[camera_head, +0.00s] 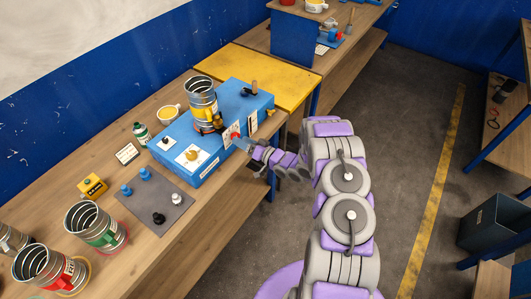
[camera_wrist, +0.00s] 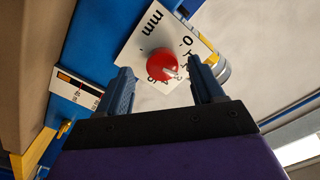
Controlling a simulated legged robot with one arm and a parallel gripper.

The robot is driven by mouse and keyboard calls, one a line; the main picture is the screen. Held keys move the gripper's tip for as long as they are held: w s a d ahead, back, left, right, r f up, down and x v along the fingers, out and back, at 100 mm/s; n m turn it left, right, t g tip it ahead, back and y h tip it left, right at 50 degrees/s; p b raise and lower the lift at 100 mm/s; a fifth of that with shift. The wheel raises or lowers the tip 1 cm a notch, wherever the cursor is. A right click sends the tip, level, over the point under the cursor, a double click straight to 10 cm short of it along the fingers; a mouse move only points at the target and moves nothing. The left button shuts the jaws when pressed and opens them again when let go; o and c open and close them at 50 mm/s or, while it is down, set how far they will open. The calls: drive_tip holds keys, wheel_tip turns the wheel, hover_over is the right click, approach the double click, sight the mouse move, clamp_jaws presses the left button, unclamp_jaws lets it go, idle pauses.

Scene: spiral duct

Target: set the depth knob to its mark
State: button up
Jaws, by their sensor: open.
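The red depth knob (camera_wrist: 156,61) is on a white dial plate (camera_wrist: 140,48) lettered "mm" with numbers around it. A small pale pointer shows at the knob's lower right edge. Part of the scale is hidden by the knob, so I cannot tell which mark it points to. In the head view the knob (camera_head: 235,136) is small on the front of the blue machine (camera_head: 205,165). My gripper (camera_wrist: 159,68) is open, one finger on each side of the knob; contact cannot be told. In the head view my gripper (camera_head: 246,146) reaches the machine's front.
A ribbed metal duct (camera_head: 202,95) stands on the machine, near a yellow dial (camera_head: 191,155). A scale strip (camera_wrist: 76,88) lies left of the plate. More ducts (camera_head: 95,225) and a grey mat (camera_head: 155,202) occupy the bench's near end.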

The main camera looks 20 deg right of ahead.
drive_tip(key=v, duration=1.5)
drive_tip(key=shift+b, duration=0.45)
drive_tip(key=shift+d, duration=0.15)
drive_tip(key=w+d+r+n+g+h+b, duration=0.25)
drive_tip(key=w+d+g+h, duration=0.2)
drive_tip(key=d+h, duration=0.45)
drive_tip(key=s+d+r+m+g+h+b, duration=0.2)
drive_tip(key=s+r+g+h+b, duration=0.25)
drive_tip(key=s+r, duration=0.3)
drive_tip(key=s+a+r+g+y+b, duration=0.1)
drive_tip(key=s+a+r+g, duration=0.1)
drive_tip(key=s+a, duration=0.5)
drive_tip(key=s+a+r+g+y+b, duration=0.1)
drive_tip(key=s+a, duration=0.6)
drive_tip(key=s, duration=0.9)
drive_tip(key=s+a+r+g+y+b, duration=0.1)
drive_tip(key=s+a+r+g, duration=0.2)
drive_tip(key=s+a, duration=0.4)
drive_tip(key=s+g, duration=0.1)
drive_tip(key=s, duration=0.4)
drive_tip(key=shift+s+a+r+b, duration=0.3)
drive_tip(key=shift+s+a+r, duration=0.05)
drive_tip(key=shift+r, duration=0.05)
